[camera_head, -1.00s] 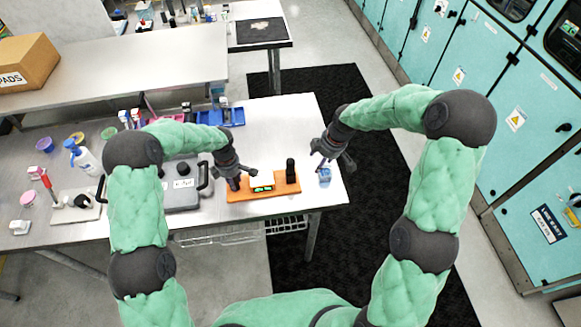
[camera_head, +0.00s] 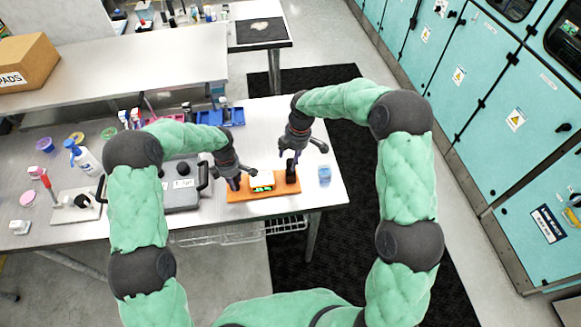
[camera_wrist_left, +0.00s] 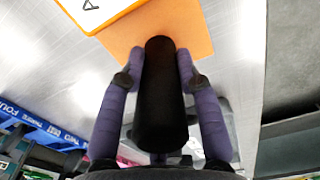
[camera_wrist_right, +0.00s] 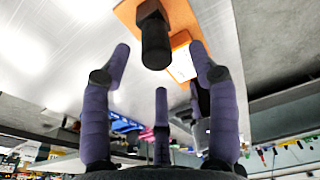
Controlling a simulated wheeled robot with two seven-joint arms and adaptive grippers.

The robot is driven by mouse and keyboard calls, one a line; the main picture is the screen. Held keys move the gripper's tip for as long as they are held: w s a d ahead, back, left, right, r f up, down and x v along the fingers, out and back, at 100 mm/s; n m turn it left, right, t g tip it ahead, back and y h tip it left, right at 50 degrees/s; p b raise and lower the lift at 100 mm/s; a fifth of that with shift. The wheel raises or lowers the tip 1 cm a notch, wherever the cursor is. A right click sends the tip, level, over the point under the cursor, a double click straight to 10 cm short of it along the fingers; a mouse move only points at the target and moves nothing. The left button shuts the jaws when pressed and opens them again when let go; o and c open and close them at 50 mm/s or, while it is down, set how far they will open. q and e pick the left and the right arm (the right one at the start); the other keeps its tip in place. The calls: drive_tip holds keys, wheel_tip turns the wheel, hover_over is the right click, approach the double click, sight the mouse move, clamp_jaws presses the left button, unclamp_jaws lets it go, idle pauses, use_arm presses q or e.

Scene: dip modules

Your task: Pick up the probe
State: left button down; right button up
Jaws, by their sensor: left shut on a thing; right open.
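An orange board (camera_head: 243,195) lies near the table's front edge and carries a pale instrument (camera_head: 261,179) with a green-lit display. My left gripper (camera_head: 235,180) is at the board's left end, shut on a black cylinder (camera_wrist_left: 160,95). A second black cylinder (camera_head: 291,175) stands upright at the board's right end, on a dark base; it also shows in the right wrist view (camera_wrist_right: 155,42). My right gripper (camera_head: 293,152) is open just above it, with the cylinder beyond its fingertips. I cannot tell which black cylinder is the probe.
A small blue container (camera_head: 324,174) stands right of the board. A grey case (camera_head: 181,190) with black handles is left of it. Blue bins (camera_head: 232,116) stand behind. The table's right edge is close by, with clear surface behind the board.

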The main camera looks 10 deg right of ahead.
sight(289, 166)
drive_tip(key=shift+w+a+f, duration=0.1)
drive_tip(key=shift+a+f, duration=0.05)
drive_tip(key=shift+f, duration=0.85)
drive_tip(key=shift+w+a+f, duration=0.1)
drive_tip(key=shift+a+f, duration=0.05)
drive_tip(key=shift+f, duration=0.8)
drive_tip(key=shift+a+f, duration=0.15)
drive_tip(key=shift+f, duration=0.85)
drive_tip(key=c, duration=1.2)
